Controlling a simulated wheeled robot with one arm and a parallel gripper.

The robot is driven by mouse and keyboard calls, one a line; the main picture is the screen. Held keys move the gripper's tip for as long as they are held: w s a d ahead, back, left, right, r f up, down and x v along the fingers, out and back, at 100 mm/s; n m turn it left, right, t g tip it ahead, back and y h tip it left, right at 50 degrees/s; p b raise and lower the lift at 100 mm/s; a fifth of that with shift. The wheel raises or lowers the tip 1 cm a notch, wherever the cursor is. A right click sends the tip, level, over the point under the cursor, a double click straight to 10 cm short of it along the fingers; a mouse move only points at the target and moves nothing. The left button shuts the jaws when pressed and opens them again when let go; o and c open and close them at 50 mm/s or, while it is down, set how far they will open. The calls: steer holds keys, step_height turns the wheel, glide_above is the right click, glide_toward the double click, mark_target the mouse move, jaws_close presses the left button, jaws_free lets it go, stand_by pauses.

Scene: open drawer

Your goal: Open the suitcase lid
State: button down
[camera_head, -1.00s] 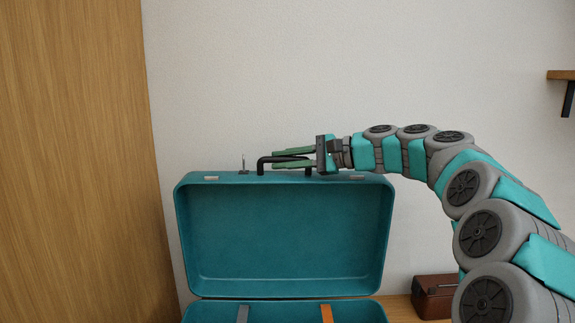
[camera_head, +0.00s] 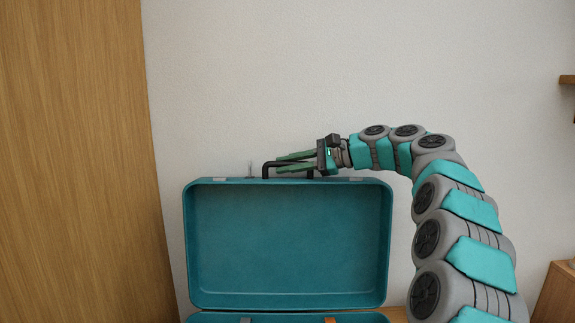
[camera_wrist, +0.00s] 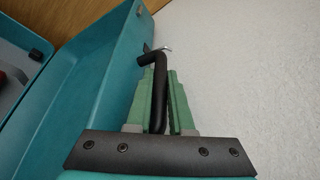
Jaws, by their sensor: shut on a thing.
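The teal suitcase stands with its lid (camera_head: 290,245) raised about upright, its hollow inside facing me. The lid also shows at the left in the wrist view (camera_wrist: 95,85). A black handle (camera_head: 267,168) sits on the lid's top edge. My gripper (camera_head: 296,161) comes from the right, with its green fingers on either side of the handle, shut on it. In the wrist view the handle (camera_wrist: 158,85) runs between the two fingers (camera_wrist: 160,103). Only the top strip of the suitcase base (camera_head: 285,318) shows at the bottom of the head view.
A wooden panel (camera_head: 75,160) stands at the left. A pale wall (camera_head: 300,70) is close behind the lid. A wooden shelf (camera_head: 567,79) juts out at the right edge, and a wooden piece (camera_head: 555,295) stands at the lower right.

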steer(key=shift+f, duration=0.25)
steer(key=c, duration=0.8)
jaws_free()
steer(key=shift+r, duration=0.1)
steer(key=v, duration=0.8)
